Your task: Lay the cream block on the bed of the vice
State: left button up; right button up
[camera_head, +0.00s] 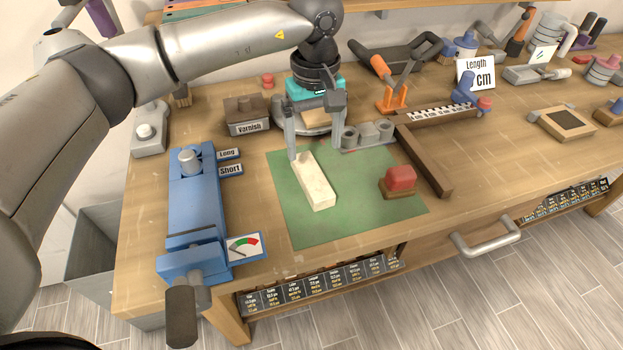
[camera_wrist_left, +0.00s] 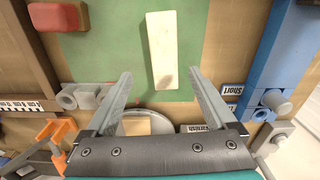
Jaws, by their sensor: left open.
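The cream block (camera_head: 314,183) lies flat on the green mat (camera_head: 355,219). In the left wrist view the block (camera_wrist_left: 161,50) points its near end toward the space between my fingers. My left gripper (camera_head: 311,141) is open and empty, just behind the block's far end; in the left wrist view its fingertips (camera_wrist_left: 159,85) are on either side of the block's near end. Whether a finger touches the block I cannot tell. The blue vice (camera_head: 195,205) stands on the bench left of the mat, its bed between the jaws only partly visible. My right gripper is not in view.
A red-topped block (camera_head: 400,179) sits on the mat's right side. A wooden square with a scale (camera_head: 425,160) lies right of the mat. Grey cups (camera_head: 368,135) are behind the mat.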

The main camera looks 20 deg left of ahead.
aim_at(312, 174)
pick_arm(q)
jog(key=f, duration=0.4)
jog(key=s+f, duration=0.1)
jog(key=f, duration=0.1)
jog(key=shift+a+f, duration=0.1)
jog(key=shift+f, duration=0.15)
jog(key=shift+r, duration=0.1)
grip_shut()
dwell(0.5)
